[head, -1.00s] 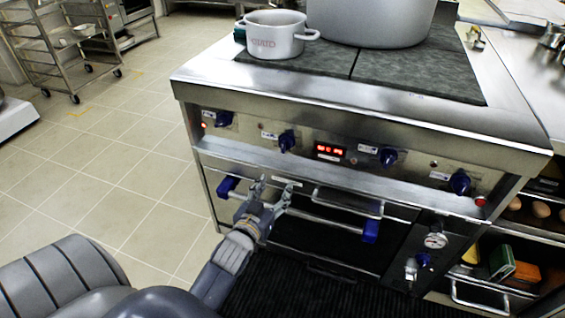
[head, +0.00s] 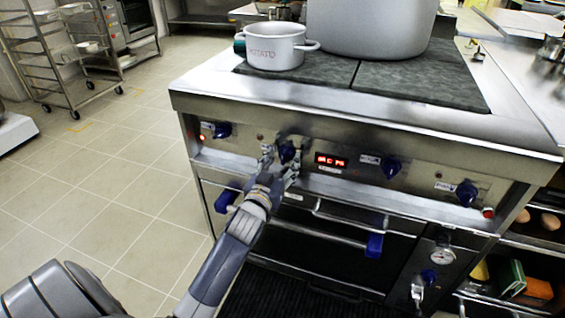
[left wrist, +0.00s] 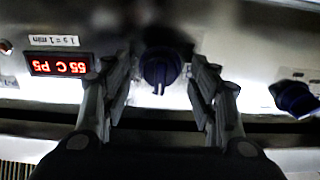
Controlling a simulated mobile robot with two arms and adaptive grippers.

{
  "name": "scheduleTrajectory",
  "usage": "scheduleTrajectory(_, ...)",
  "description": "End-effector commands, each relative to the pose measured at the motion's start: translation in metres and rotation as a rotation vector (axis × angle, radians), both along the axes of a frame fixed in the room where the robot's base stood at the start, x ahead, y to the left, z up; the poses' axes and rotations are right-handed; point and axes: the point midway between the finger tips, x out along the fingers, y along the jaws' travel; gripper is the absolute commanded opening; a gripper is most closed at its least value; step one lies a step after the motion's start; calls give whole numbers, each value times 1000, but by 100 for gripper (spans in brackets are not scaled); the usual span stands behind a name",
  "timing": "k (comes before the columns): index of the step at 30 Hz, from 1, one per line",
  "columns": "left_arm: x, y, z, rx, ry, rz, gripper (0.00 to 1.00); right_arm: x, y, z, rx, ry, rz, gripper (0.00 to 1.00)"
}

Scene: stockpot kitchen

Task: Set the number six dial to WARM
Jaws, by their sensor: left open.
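The stove front carries a row of blue dials. A dial (head: 286,152) left of the red display stands behind my left gripper (head: 281,162). In the left wrist view this dial (left wrist: 160,67) appears between the two open fingers of the gripper (left wrist: 164,80), with gaps on both sides. Whether the fingertips reach around it in depth I cannot tell. The other dials are at the far left (head: 221,130), right of the display (head: 390,167) and far right (head: 466,193). I cannot read a number six or a WARM mark. My right gripper is not in view.
The red display (head: 331,161) sits beside the dial; it also shows upside down in the left wrist view (left wrist: 60,65). An oven handle bar (head: 345,238) runs below. A white pot (head: 275,45) and a large stockpot (head: 368,22) stand on the hob.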

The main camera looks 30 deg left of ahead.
Motion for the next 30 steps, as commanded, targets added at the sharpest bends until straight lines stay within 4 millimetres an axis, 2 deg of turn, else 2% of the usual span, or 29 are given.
scheduleTrajectory(4, 8, 2, 0, 0, 1, 1, 54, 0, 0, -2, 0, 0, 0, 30)
scheduleTrajectory(12, 9, 2, 0, -1, 1, 0, 54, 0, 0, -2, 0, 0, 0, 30)
scheduleTrajectory(14, 9, 2, 0, -1, 1, 0, 43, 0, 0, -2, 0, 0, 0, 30)
scheduleTrajectory(18, 8, 2, 0, -1, 1, 0, 11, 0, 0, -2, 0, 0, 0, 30)
scheduleTrajectory(19, 8, 2, 0, -1, 1, 0, 8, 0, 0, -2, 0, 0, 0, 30)
scheduleTrajectory(30, 8, 2, 1, 33, 9, 0, 8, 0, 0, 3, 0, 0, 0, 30)
